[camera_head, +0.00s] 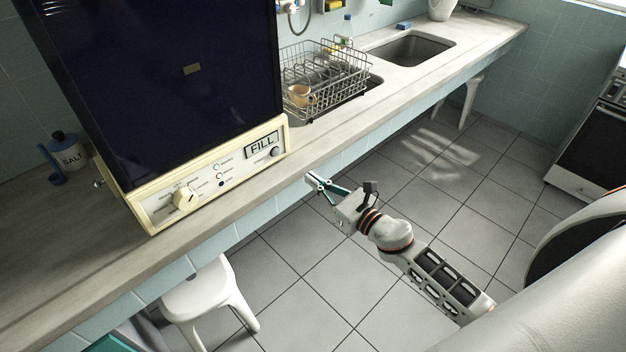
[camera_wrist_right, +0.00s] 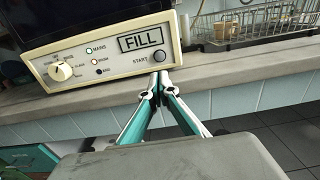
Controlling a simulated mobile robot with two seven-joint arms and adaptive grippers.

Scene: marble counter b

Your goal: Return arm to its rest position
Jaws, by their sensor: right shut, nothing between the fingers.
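My right gripper (camera_head: 313,178) is shut and empty, in front of the counter's front edge, just below and right of the dark machine's control panel. In the right wrist view its teal and white fingers (camera_wrist_right: 159,82) meet at the tips, under the FILL panel. My right arm (camera_head: 420,265) reaches in from the lower right over the tiled floor. My left gripper is not in view.
The dark machine (camera_head: 170,85) with a cream control panel (camera_head: 165,200) stands on the counter (camera_head: 240,187). A wire dish rack (camera_head: 335,75) with a cup (camera_head: 300,96) is beside the sink (camera_head: 412,48). A white stool (camera_head: 205,295) stands below. Floor around my arm is clear.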

